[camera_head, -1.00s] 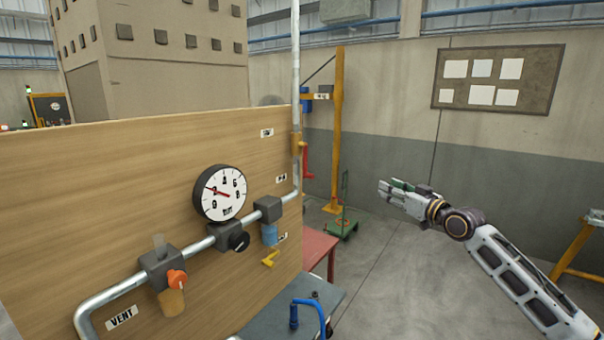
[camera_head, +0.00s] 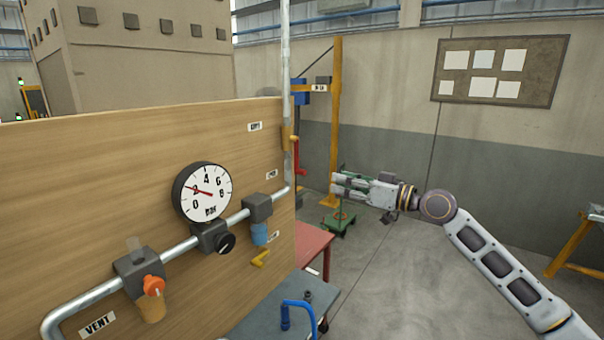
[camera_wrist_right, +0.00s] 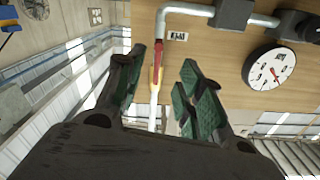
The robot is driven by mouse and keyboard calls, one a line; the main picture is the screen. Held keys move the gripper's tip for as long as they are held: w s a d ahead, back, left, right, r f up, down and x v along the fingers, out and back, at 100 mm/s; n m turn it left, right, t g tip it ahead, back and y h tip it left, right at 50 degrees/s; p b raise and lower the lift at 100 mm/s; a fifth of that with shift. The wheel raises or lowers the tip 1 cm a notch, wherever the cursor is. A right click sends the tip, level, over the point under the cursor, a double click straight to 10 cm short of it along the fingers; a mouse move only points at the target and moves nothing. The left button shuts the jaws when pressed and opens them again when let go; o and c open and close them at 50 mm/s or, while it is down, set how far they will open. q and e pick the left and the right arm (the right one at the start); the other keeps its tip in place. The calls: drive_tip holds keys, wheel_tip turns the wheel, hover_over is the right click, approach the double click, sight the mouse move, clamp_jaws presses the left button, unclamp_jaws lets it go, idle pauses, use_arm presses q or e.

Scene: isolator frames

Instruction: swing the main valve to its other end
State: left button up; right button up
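The valve I take as the main valve has a yellow body (camera_head: 290,138) on the vertical pipe at the board's right edge. Its red lever (camera_head: 299,160) hangs down beside the pipe. In the right wrist view the red lever (camera_wrist_right: 161,36) and yellow body (camera_wrist_right: 156,78) show between and beyond the fingers. My right gripper (camera_head: 337,186) is right of the lever, apart from it in the head view. In the right wrist view the gripper (camera_wrist_right: 163,58) has its green-padded fingers spread, with nothing held. My left gripper is not in view.
The wooden board (camera_head: 90,200) carries a round gauge (camera_head: 202,192), a pipe run, an orange knob (camera_head: 154,285) and a small yellow lever (camera_head: 260,257).

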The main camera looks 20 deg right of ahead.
sight(302, 172)
drive_tip(key=shift+w+d, duration=0.1)
drive_tip(key=shift+w, duration=0.05)
idle(0.3)
drive_tip(key=shift+p+x, duration=2.75)
drive_tip(key=shift+x, duration=4.1)
drive_tip(key=shift+c, duration=0.4)
